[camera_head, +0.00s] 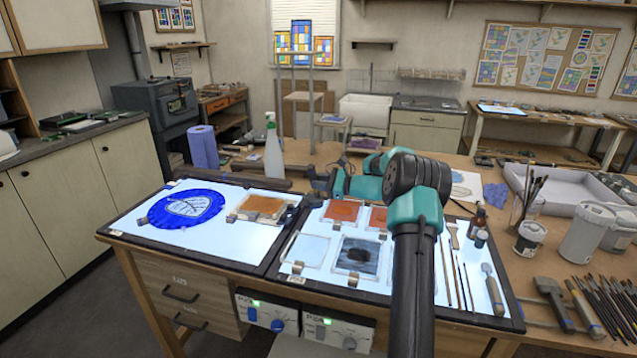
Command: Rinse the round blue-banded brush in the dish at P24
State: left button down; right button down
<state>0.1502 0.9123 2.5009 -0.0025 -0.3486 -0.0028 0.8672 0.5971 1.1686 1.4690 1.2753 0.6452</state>
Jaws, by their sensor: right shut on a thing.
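My right arm comes in from the bottom and bends left over the lit table. Its gripper (316,186) is shut on a slim thing near the back edge, between the two light panels. What it holds is too small and dark to identify, and no blue band can be made out on it. An orange square dish (262,206) lies on the left panel, just left of the gripper. On the right panel are orange (341,212), pale (306,249) and dark (358,258) square dishes. The P24 mark cannot be read with certainty. My left gripper is not in view.
Slim brushes (457,272) lie at the right panel's edge. A spray bottle (273,150), a blue roll (203,148), small bottles (477,222) and a brush jar (527,200) stand around the panels.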

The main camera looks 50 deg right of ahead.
aim_at(315, 174)
jog(key=shift+w, duration=0.1)
jog(key=shift+w+a, duration=0.3)
jog(key=shift+w, duration=0.2)
jog(key=shift+s+d, duration=0.15)
jog(key=shift+s, duration=0.15)
jog(key=shift+r, duration=0.15)
dwell(0.4)
jog(key=shift+s+a+r, duration=0.2)
jog(key=shift+a+r, duration=0.2)
jog(key=shift+r, duration=0.4)
jog(key=shift+s+a+r, duration=0.15)
jog(key=shift+a+r, duration=0.2)
jog(key=shift+r, duration=0.45)
jog(key=shift+r, duration=2.25)
jog(key=shift+r, duration=0.1)
